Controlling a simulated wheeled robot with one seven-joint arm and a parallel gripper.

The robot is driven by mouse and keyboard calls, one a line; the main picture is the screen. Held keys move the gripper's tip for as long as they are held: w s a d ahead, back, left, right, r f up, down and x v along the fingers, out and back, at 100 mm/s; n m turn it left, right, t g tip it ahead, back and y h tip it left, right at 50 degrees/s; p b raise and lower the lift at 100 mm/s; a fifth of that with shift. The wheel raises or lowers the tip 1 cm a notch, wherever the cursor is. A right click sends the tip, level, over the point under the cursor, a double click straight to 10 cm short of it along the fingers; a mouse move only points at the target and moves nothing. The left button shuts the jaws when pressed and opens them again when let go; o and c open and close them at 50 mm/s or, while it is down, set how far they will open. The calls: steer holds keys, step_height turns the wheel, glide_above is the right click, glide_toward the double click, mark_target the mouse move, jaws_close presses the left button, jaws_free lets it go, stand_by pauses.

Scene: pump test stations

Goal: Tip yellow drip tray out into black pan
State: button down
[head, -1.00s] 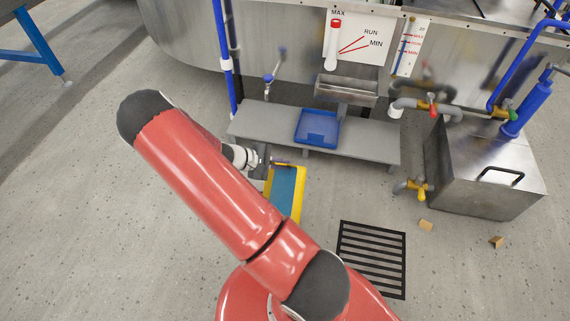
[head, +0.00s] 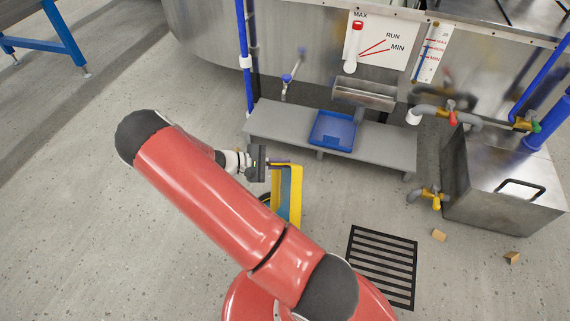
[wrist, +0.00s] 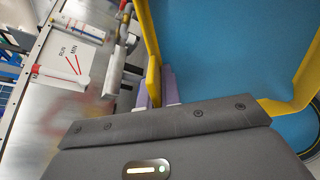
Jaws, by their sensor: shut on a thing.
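The yellow drip tray (head: 296,195) hangs steeply tilted in front of my gripper (head: 271,164) in the head view, its blue inside seen as a narrow strip. The wrist view shows the tray's yellow rim (wrist: 152,40) and blue inside close up. My gripper (wrist: 160,88) is shut on the tray's near edge. Part of a dark round rim, apparently the black pan (head: 264,199), shows low at the tray's left side in the head view. The tray and my arm hide most of it. I cannot tell whether anything is pouring.
A grey bench (head: 275,127) carrying a blue tray (head: 333,130) stands behind. A steel tank (head: 500,180) with pipes and valves is at right. A black floor grate (head: 381,265) and two small tan blocks lie on the floor.

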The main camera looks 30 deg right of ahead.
steer(key=shift+w+a+r, duration=0.15)
steer(key=shift+a, duration=0.15)
steer(key=s+d+f+t+y, duration=0.2)
steer(key=d+f+y, duration=0.2)
steer(key=d, duration=0.2)
steer(key=s+d+f+t+y, duration=0.1)
steer(key=s+d+f+y, duration=0.2)
steer(key=d, duration=0.3)
step_height(320, 180, down, 11)
steer(key=s+d+t+y+p, duration=0.1)
steer(key=d+t+y+p, duration=0.1)
steer(key=y+p, duration=0.2)
steer(key=shift+d+t+y+p, duration=0.35)
steer(key=shift+d+t+y, duration=0.05)
steer(key=shift+y, duration=1.1)
